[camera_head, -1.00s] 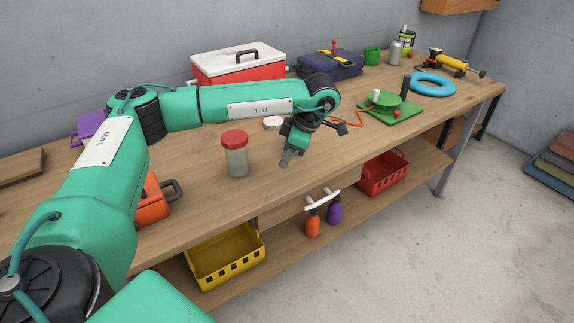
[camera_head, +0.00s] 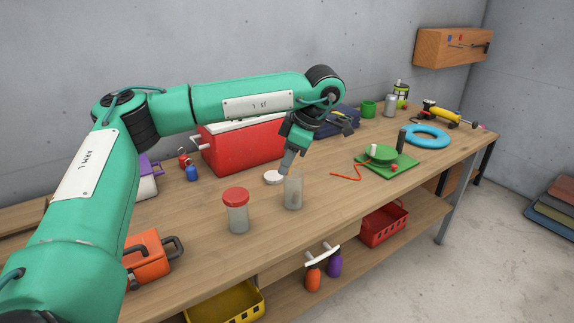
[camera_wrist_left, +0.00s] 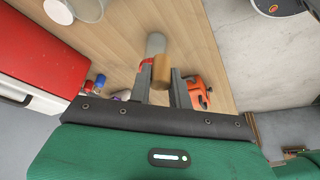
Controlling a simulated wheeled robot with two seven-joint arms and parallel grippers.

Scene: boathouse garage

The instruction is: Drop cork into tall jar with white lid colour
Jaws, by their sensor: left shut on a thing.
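A clear open jar (camera_head: 293,193) stands on the workbench, with a white lid (camera_head: 273,178) lying just left of it. A similar jar with a red lid (camera_head: 237,211) stands further left and nearer. In the left wrist view, the left gripper (camera_wrist_left: 162,86) is shut on a tan cork (camera_wrist_left: 162,69). The open jar (camera_wrist_left: 88,8) and white lid (camera_wrist_left: 58,11) show at the upper left there. The cork cannot be made out in the head view. My right gripper is not in view.
A red cooler (camera_head: 240,150) stands behind the jars. An orange case (camera_head: 147,257) is at the front left. A green plate with a reel (camera_head: 388,163) and a blue ring (camera_head: 427,136) lie to the right.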

